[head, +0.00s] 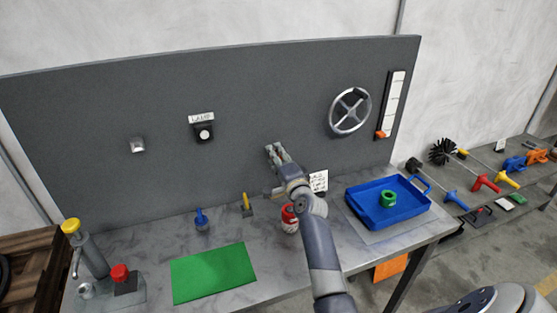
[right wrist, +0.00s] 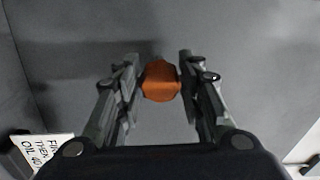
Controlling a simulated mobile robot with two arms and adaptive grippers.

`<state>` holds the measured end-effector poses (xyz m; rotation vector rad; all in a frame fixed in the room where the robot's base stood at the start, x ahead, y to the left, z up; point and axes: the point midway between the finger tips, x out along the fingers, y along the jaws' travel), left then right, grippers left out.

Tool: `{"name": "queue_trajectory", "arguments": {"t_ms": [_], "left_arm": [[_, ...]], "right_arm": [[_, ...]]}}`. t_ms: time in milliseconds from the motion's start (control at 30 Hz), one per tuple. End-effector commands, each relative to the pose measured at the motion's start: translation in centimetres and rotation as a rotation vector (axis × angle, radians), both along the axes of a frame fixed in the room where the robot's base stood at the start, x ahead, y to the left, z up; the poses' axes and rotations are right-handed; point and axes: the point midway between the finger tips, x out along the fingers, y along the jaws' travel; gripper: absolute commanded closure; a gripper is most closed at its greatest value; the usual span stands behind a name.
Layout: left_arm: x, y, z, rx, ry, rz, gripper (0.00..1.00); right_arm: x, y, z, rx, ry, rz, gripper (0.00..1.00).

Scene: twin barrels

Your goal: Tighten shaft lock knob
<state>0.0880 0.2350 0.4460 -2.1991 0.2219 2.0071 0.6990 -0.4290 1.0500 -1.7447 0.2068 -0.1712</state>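The shaft lock knob is a small orange knob (right wrist: 161,82) on the grey panel, seen in the right wrist view between my right fingertips. In the head view it is hidden by my right gripper (head: 274,153), which reaches the panel below and left of the handwheel (head: 350,111). In the right wrist view the right gripper (right wrist: 160,75) is partly closed, with a finger on each side of the knob, and looks shut on it. The exact contact is hard to see. My left gripper is not in view.
The workbench holds a green mat (head: 213,272), a red can (head: 290,218), a blue tray (head: 383,206) with a green ring (head: 388,198), and a pump bottle (head: 88,250) at left. A lamp switch (head: 203,131) and a slider (head: 392,104) are on the panel.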

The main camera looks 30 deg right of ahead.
Motion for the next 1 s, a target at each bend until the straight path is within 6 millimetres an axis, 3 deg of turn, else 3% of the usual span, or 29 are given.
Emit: {"name": "queue_trajectory", "arguments": {"t_ms": [400,1000], "left_arm": [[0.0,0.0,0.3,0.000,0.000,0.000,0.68],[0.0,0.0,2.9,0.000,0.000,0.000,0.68]], "right_arm": [[-0.3,0.0,0.0,-0.011,0.004,0.000,0.49],[-6.0,1.4,0.1,-0.012,0.004,0.000,0.49]]}}
